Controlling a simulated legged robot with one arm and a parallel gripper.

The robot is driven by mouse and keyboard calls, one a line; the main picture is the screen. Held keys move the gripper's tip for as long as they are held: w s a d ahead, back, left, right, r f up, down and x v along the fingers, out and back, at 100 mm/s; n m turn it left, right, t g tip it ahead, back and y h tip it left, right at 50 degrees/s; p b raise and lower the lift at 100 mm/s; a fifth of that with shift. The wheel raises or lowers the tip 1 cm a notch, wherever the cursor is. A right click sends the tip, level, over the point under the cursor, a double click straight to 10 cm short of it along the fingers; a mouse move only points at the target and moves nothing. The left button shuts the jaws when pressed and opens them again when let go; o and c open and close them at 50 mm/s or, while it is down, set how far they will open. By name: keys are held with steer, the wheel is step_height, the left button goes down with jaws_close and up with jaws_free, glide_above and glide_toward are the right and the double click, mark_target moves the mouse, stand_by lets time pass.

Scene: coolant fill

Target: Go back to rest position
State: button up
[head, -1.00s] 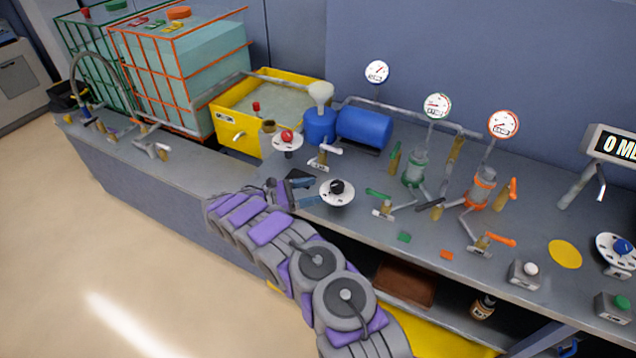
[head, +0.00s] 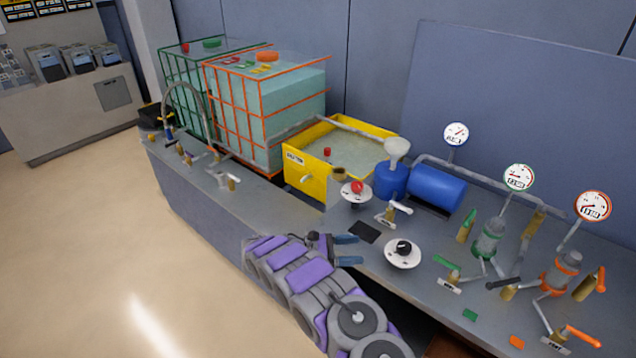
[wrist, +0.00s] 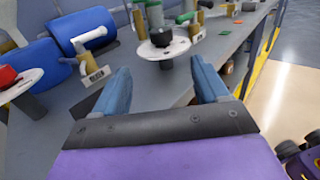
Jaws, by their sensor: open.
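My gripper (head: 346,250) is open and empty, with its blue fingers apart above the front edge of the grey bench (head: 290,228). In the head view, the white dial with the black knob (head: 403,252) is just to the right of the fingertips and apart from them. In the wrist view, both blue fingers of my gripper (wrist: 160,85) point toward that dial (wrist: 163,45), and nothing is between them. My purple and grey arm reaches up from the bottom of the head view.
A dial with a red knob (head: 356,191) and a blue tank (head: 437,189) stand behind the gripper. A yellow basin (head: 307,176) and caged tanks (head: 262,112) are further left. Gauges, valves and handles crowd the right. The floor (head: 90,240) at left is clear.

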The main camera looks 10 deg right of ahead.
steer(key=shift+r, duration=0.1)
steer(key=s+d+r+m+g+y, duration=0.1)
steer(key=s+d+r+m+y, duration=0.15)
steer(key=r, duration=0.35)
steer(key=s+d+r+m+g+y, duration=0.1)
steer(key=s+d+r+m, duration=0.1)
steer(key=s+r, duration=0.3)
steer(key=s+r+m+g+y, duration=0.1)
steer(key=s+r+m+y, duration=0.3)
steer(key=s+r, duration=0.55)
steer(key=s+a+m+t+y, duration=0.2)
steer(key=s+a+y, duration=0.3)
steer(key=s, duration=0.8)
steer(key=s+a+m+t+y, duration=0.2)
steer(key=s+a+m+y, duration=0.3)
steer(key=s+a, duration=0.5)
steer(key=shift+s+a+r, duration=0.15)
steer(key=shift+s+r, duration=0.15)
steer(key=shift+s, duration=1.6)
steer(key=shift+m, duration=0.25)
steer(key=shift+c, duration=0.2)
